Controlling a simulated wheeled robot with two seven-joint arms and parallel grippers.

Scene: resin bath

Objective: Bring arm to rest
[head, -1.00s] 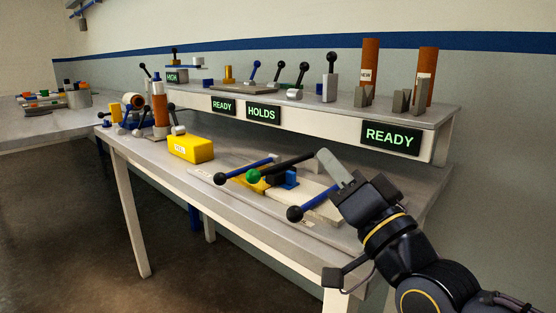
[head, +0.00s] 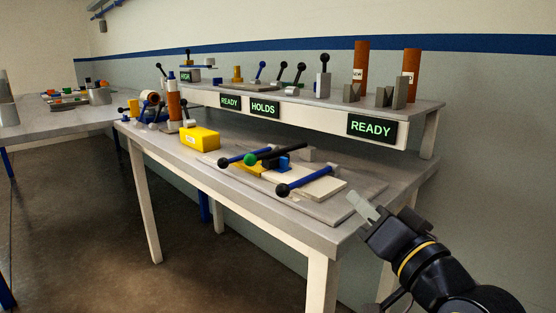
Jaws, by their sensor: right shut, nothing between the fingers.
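My right gripper (head: 361,205) shows at the lower right. Its pale grey fingers are shut with nothing between them. They point up and left, and in the picture they lie over the bench's right front edge. The arm behind it comes in from the lower right corner. My left gripper is not in view.
The workbench (head: 225,199) carries a yellow box (head: 199,139) and an orange cylinder (head: 174,105). Its raised shelf (head: 300,108) holds levers, blocks and two brown tubes, with lit READY (head: 371,128) and HOLDS signs. Another table (head: 60,118) stands at left. Open floor lies between.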

